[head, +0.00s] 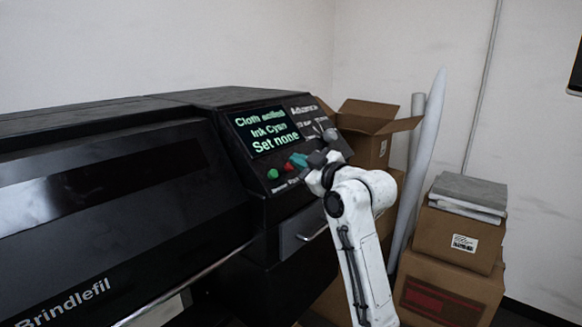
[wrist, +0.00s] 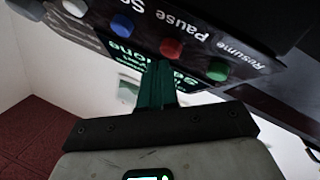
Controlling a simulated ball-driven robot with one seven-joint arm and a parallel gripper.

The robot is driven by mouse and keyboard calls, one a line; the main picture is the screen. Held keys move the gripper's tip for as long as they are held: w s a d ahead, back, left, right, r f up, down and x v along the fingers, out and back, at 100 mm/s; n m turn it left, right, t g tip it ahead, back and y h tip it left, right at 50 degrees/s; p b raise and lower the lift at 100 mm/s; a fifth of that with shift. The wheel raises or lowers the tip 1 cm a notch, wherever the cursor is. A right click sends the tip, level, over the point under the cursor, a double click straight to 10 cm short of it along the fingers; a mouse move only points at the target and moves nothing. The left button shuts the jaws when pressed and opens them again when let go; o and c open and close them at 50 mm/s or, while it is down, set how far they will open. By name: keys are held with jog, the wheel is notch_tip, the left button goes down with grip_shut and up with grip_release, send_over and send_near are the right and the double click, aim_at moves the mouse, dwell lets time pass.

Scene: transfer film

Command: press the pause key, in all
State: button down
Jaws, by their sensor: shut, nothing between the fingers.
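The red key (wrist: 172,47) has the word Pause printed beside it in the wrist view, where the panel appears upside down. It also shows in the head view (head: 288,166), between the green key (head: 272,174) and my teal fingertips (head: 299,160). In the wrist view, the shut, empty fingers of my gripper (wrist: 158,68) end just below and left of the red key. I cannot tell whether they touch the panel. The green key (wrist: 218,70), marked Resume, lies right of them.
A blue key (wrist: 122,25) and a grey key (wrist: 76,7) sit further along the panel. The screen (head: 267,131) shows "Ink Cyan" and "Set none". A drawer handle (head: 313,234) is below the panel. Cardboard boxes (head: 455,240) and white rolls (head: 428,140) stand at right.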

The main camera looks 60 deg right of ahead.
jog(key=shift+w+f+b, duration=0.3)
jog(key=shift+f, duration=0.05)
dwell(0.7)
dwell(0.4)
jog(key=shift+s+a+r+p, duration=0.1)
jog(key=shift+s+r+p, duration=0.4)
jog(key=shift+s+r, duration=0.15)
jog(key=s+r+p, duration=0.2)
jog(key=s+r, duration=0.1)
jog(key=shift+s+a+r+p, duration=0.15)
jog(key=shift+a+r+p, duration=0.15)
jog(key=shift+a, duration=0.1)
dwell(1.0)
